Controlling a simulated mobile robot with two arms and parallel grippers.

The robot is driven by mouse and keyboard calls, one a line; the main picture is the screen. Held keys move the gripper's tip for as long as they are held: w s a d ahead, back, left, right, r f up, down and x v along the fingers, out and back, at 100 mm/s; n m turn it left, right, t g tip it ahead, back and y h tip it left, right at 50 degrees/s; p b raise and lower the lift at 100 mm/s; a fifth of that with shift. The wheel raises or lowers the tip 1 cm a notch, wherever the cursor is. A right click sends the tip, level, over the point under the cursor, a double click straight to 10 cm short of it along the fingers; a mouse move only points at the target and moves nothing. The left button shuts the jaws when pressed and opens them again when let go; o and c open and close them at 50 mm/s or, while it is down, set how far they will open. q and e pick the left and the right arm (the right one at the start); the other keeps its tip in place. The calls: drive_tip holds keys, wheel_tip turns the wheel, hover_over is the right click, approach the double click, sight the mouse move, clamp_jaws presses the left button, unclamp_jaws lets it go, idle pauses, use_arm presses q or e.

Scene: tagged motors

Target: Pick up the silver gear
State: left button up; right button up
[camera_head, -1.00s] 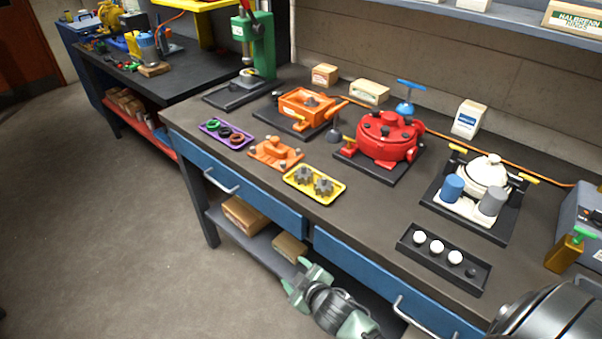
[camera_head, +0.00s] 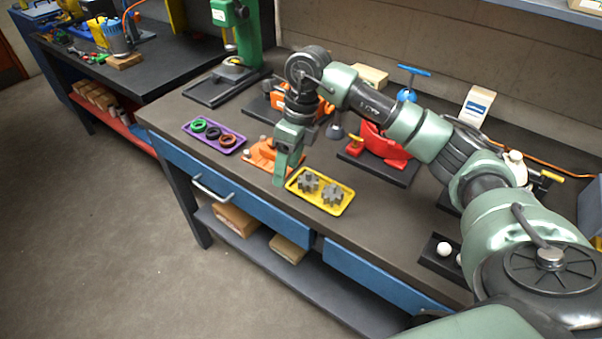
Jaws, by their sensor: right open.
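Two grey, silver-looking toothed gears lie side by side in a small yellow tray (camera_head: 318,206) near the bench's front edge: a left gear (camera_head: 308,182) and a right gear (camera_head: 333,194). My right arm reaches in from the right across the bench. Its green-grey gripper (camera_head: 283,174) points down just left of the tray, beside the left gear and apart from it. It is open and holds nothing. Seen from the side, the gap between its fingers is hard to make out. My left gripper is not in view.
A purple tray (camera_head: 226,148) with several rings is to the left. Bare bench lies right of the yellow tray.

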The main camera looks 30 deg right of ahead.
sight(309, 172)
drive_tip(key=d, duration=0.1)
drive_tip(key=d+r+h, duration=0.1)
drive_tip(key=d, duration=0.1)
drive_tip(key=d+r+h, duration=0.1)
drive_tip(key=d, duration=0.1)
drive_tip(key=shift+d, duration=0.25)
drive_tip(key=shift+d+f+m, duration=0.1)
drive_tip(key=shift+d+m, duration=0.2)
drive_tip(key=shift+d, duration=0.05)
drive_tip(key=f+p, duration=0.1)
drive_tip(key=f, duration=0.1)
drive_tip(key=f+p, duration=0.1)
drive_tip(key=f, duration=0.3)
drive_tip(key=shift+s+a+f+p, duration=0.2)
drive_tip(key=shift+a+p, duration=0.1)
drive_tip(key=shift+p, duration=0.1)
drive_tip(key=shift+w+f, duration=0.1)
drive_tip(key=shift+f, duration=0.3)
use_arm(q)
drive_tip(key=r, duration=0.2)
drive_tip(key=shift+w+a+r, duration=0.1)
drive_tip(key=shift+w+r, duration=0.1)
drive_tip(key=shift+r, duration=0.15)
use_arm(e)
drive_tip(key=shift+c, duration=0.3)
drive_tip(key=c, duration=1)
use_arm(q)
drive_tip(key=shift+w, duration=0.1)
use_arm(e)
clamp_jaws()
